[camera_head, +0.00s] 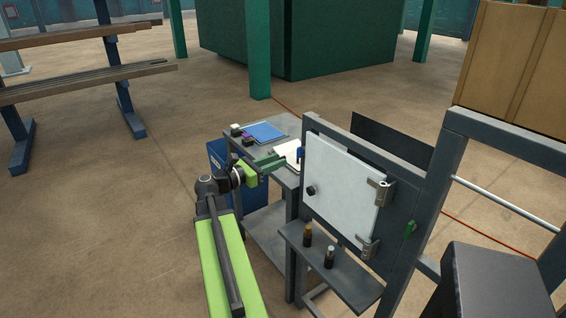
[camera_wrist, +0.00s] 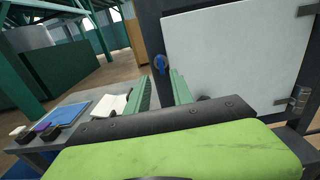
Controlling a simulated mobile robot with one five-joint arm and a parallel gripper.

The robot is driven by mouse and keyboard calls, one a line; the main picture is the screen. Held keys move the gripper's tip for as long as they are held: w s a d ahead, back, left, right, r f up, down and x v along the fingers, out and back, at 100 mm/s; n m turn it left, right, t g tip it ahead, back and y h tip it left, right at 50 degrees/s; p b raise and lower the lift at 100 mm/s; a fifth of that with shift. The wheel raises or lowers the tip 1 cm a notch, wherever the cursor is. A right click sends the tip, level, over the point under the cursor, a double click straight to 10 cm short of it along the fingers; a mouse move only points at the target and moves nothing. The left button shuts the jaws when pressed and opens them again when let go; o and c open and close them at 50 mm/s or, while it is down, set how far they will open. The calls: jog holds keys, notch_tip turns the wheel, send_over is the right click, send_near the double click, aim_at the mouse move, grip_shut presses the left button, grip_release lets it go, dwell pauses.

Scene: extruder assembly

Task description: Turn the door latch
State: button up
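The white door panel (camera_head: 338,185) is in a grey frame, lying flat against it, with a dark knob (camera_head: 311,190) near its left edge. In the wrist view the door (camera_wrist: 235,50) fills the upper right. A blue latch (camera_wrist: 160,64) is on the grey frame just left of the door; it also shows small in the head view (camera_head: 300,154). My gripper (camera_wrist: 160,80) has two green fingers spread apart with nothing between them. The latch appears beyond the gap between the fingertips, apparently not touching them. In the head view my gripper (camera_head: 270,163) is left of the frame.
A grey table (camera_head: 232,143) with a blue sheet (camera_head: 263,132), a white sheet (camera_head: 288,152) and small dark items stands behind my gripper. A shelf (camera_head: 345,282) below the door holds two small bottles (camera_head: 307,235). Metal hinges (camera_head: 378,192) are on the door's right side.

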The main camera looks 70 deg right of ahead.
aim_at(300, 152)
jog(key=x, duration=0.7)
jog(key=shift+s, duration=0.1)
jog(key=shift+c, duration=0.5)
grip_shut()
